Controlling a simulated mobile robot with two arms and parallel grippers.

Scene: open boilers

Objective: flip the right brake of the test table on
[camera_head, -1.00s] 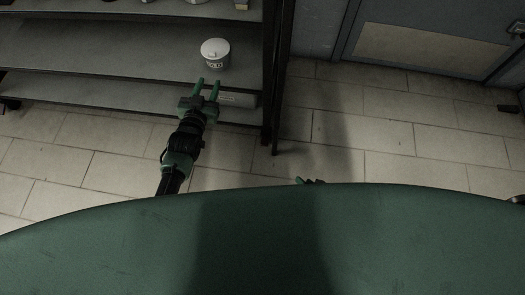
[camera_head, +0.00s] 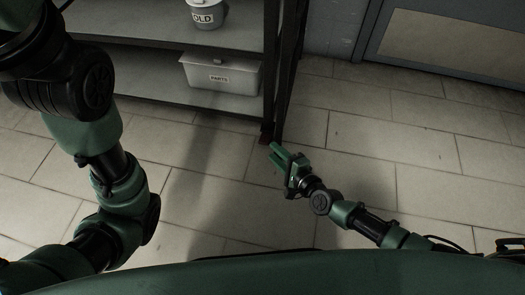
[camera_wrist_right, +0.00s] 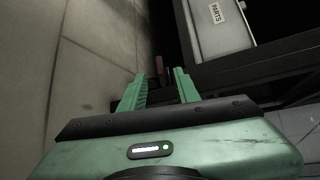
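My right gripper (camera_head: 273,152) reaches in from the right, low over the floor, close to the foot of the shelf's right post. In the right wrist view its two green fingers (camera_wrist_right: 160,88) are apart with nothing held between them. A small dark reddish part (camera_wrist_right: 163,68) shows just beyond the fingertips; a reddish spot is also at the post's foot (camera_head: 265,139) in the head view. I cannot tell whether it is a brake. No clearly recognisable test table or brake is visible. My left arm (camera_head: 120,190) fills the left side; its gripper is out of frame.
A dark metal shelf (camera_head: 120,84) holds a grey bin labelled PARTS (camera_head: 222,76) and a white pot labelled OLD (camera_head: 206,14). The tiled floor (camera_head: 350,140) right of the post is clear. A grey door or cabinet (camera_head: 440,40) stands at the upper right.

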